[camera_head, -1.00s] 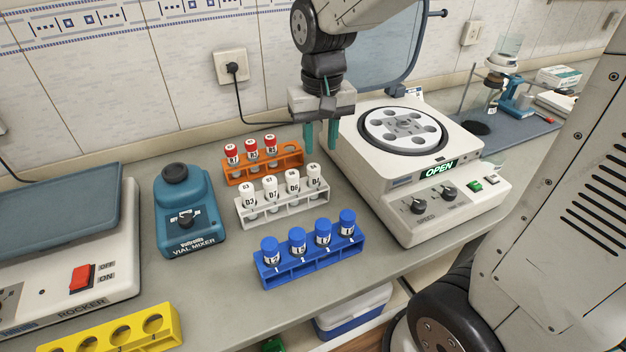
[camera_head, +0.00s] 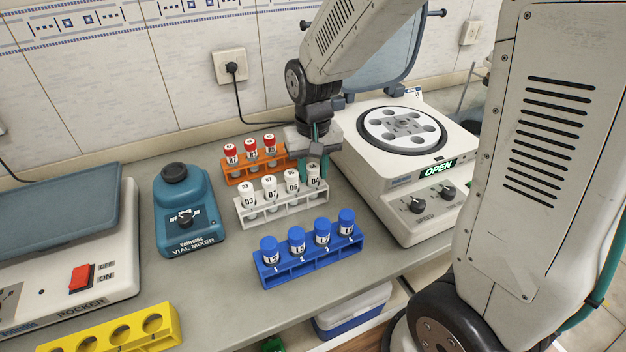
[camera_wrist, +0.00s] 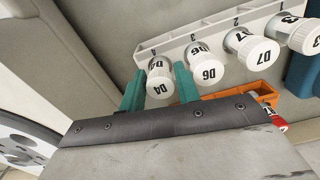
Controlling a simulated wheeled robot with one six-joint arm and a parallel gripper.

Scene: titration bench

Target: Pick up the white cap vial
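Several white-capped vials stand in the white rack (camera_head: 283,211), which also shows in the wrist view (camera_wrist: 205,28). They are D3 (camera_head: 246,194), D7 (camera_head: 269,188), D6 (camera_head: 292,181) and D4 (camera_head: 313,174). My gripper (camera_head: 313,178) is over the rack's right end, pointing down. In the wrist view its two teal fingers (camera_wrist: 160,76) stand on either side of the D4 vial (camera_wrist: 160,82), spread about as wide as its cap. Whether they touch the cap is hard to see. D4 is upright in its slot.
An orange rack (camera_head: 240,175) with red-capped vials stands close behind. A blue rack (camera_head: 310,266) with blue-capped vials stands in front. The centrifuge (camera_head: 400,175), lid open and display reading OPEN, is close on the right. A vial mixer (camera_head: 188,212) is left.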

